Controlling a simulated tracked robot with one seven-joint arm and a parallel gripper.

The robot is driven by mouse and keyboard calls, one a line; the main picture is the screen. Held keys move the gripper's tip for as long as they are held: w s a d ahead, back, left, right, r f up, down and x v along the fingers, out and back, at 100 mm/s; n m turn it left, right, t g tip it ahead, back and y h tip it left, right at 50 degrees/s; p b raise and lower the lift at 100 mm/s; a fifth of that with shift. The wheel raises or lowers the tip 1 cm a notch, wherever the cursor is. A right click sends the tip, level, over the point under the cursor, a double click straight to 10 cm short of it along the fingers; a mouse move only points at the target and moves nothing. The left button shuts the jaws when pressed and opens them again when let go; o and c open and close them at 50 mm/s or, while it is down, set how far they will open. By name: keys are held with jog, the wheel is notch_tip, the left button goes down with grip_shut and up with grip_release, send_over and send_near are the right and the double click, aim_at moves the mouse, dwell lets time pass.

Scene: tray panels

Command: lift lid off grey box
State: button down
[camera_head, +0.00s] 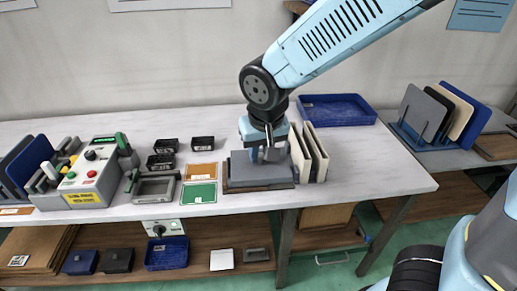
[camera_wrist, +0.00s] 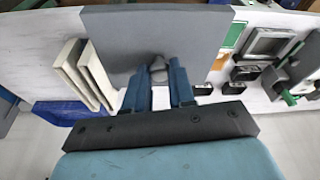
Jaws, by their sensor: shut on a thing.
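The grey lid (camera_head: 246,172) is a flat square panel on the table below my gripper (camera_head: 265,150). In the wrist view the lid (camera_wrist: 200,28) fills the upper middle, with a small grey knob (camera_wrist: 157,59) near its lower edge. My gripper's two blue fingers (camera_wrist: 157,75) are shut on this knob. The lid lies level over a dark flat base (camera_head: 236,188) with a brownish edge. The box body under the lid is mostly hidden, and I cannot tell whether there is a gap beneath the lid.
Two cream panels (camera_head: 319,152) stand upright close to the right of the lid. A blue tray (camera_head: 338,122) lies behind them. Orange (camera_head: 200,171) and green (camera_head: 198,193) cards and small black bins (camera_head: 203,143) lie to the left. A control box (camera_head: 90,180) stands farther left.

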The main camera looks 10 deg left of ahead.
aim_at(261, 155)
jog(key=shift+r, duration=1.75)
